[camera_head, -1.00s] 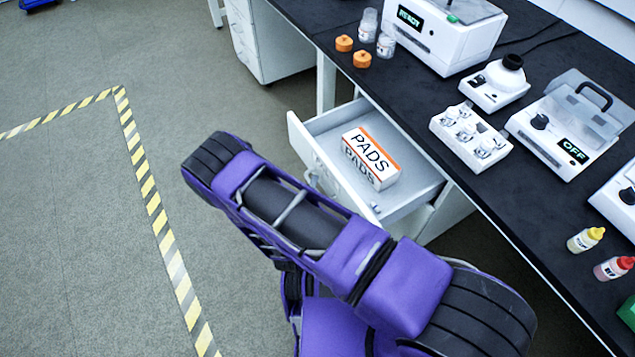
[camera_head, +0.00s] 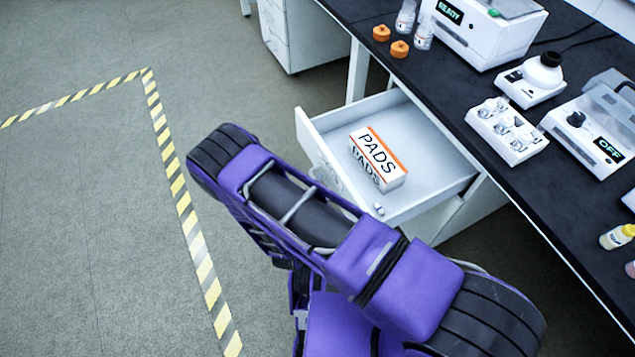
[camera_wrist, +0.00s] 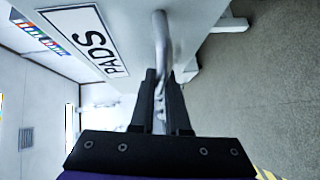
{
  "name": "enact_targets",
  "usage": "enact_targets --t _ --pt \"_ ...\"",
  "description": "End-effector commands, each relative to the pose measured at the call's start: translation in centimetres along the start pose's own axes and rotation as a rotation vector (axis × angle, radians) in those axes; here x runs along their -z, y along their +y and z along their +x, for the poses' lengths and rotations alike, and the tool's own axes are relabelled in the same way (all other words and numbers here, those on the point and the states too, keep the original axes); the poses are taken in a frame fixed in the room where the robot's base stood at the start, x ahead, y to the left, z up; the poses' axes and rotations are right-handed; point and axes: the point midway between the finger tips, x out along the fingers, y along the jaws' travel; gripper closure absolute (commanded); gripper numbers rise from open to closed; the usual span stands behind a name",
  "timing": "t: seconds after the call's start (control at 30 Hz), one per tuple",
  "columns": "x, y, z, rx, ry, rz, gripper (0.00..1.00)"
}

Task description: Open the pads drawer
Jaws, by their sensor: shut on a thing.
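The pads drawer (camera_head: 425,160) is pulled well out from under the bench in the head view. A white and orange box marked PADS (camera_head: 378,158) lies inside it. In the wrist view, the drawer front carries a PADS label (camera_wrist: 92,38). My gripper (camera_wrist: 160,88) is shut on the metal bar handle (camera_wrist: 161,35) of this drawer front. In the head view my arm hides the gripper and most of the handle.
A black bench top (camera_head: 455,110) runs above the drawer, with instruments, a white vial rack (camera_head: 507,130) and orange caps (camera_head: 399,49). A white drawer cabinet (camera_head: 290,35) stands further back. The floor at left is clear, with yellow-striped tape (camera_head: 180,190).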

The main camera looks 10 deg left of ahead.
Motion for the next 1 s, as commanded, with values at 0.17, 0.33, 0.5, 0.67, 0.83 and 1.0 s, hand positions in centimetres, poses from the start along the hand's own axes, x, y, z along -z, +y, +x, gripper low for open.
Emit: enact_targets --t 0.17,0.33,0.5,0.67,0.83,1.0 --pt "-0.1 0.0 -0.1 0.001 -0.002 -0.001 1.00" --pt "-0.1 0.0 0.0 0.001 -0.002 -0.001 0.65" --pt "-0.1 0.0 0.0 0.001 -0.001 0.000 0.57" --pt "0.0 0.0 -0.1 0.001 -0.001 0.000 0.57" --pt "0.1 0.0 -1.4 0.003 0.001 0.001 0.57" --pt "0.1 0.0 -4.9 0.003 0.002 -0.001 0.57"
